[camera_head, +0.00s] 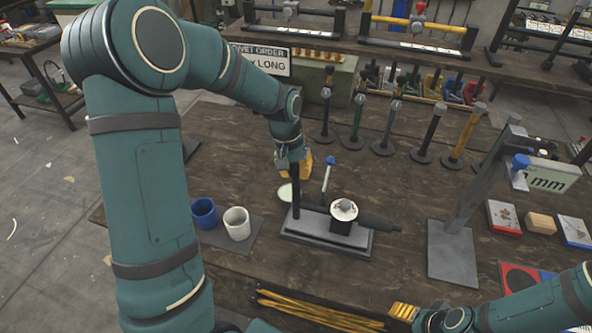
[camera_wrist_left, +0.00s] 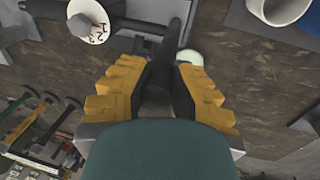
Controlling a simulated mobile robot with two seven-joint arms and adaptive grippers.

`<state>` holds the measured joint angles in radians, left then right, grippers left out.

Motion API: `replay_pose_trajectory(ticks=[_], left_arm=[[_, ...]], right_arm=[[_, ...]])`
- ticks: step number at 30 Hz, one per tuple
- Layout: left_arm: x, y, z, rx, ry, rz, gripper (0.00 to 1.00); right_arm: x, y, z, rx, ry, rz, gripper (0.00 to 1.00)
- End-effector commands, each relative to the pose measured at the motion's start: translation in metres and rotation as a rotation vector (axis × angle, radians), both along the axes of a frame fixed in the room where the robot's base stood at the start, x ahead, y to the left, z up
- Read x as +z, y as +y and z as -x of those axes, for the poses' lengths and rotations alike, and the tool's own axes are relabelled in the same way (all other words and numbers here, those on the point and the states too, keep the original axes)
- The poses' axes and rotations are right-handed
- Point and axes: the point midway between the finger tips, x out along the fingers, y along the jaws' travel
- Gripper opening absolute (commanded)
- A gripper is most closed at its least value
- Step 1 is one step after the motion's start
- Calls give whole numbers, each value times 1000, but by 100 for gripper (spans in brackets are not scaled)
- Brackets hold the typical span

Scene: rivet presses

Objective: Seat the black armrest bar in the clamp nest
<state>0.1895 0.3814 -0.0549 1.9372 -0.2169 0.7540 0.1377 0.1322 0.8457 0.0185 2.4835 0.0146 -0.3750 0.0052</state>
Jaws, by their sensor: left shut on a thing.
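The black armrest bar (camera_head: 296,192) stands about upright under my left gripper (camera_head: 294,163). The left wrist view shows the bar (camera_wrist_left: 162,72) between the yellow, black-lined fingers of the left gripper (camera_wrist_left: 160,88), which is shut on it. The clamp (camera_head: 322,238) has a grey base plate, a blue-knobbed lever (camera_head: 328,176), a white dial (camera_head: 343,208) and a dark cylinder to the right. The dial (camera_wrist_left: 88,22) also shows in the wrist view. The bar's lower end is at the clamp's left part; I cannot tell whether it is seated. My right gripper (camera_head: 403,312) is low at the right.
A blue cup (camera_head: 204,213) and a white cup (camera_head: 237,223) stand left of the clamp. A grey post stand (camera_head: 452,250) is at the right. Yellow rods (camera_head: 310,308) lie at the front.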

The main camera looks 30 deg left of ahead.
Motion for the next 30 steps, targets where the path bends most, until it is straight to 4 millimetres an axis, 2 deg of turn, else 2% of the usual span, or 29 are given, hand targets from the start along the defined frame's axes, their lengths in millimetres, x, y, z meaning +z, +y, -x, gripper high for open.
replay_pose_trajectory(ticks=[24, 25, 27, 30], left_arm=[[-18, 0, 0, 0, -1, 1, 0], [-18, 0, 0, 0, -1, 1, 25], [-18, 0, 0, 0, -1, 1, 48], [-18, 0, 0, 0, -1, 0, 48]], right_arm=[[-13, 0, 0, 0, 0, 0, 69], [-13, 0, 0, 0, 0, 0, 69], [-13, 0, 0, 0, 0, 0, 69], [-13, 0, 0, 0, 0, 0, 69]])
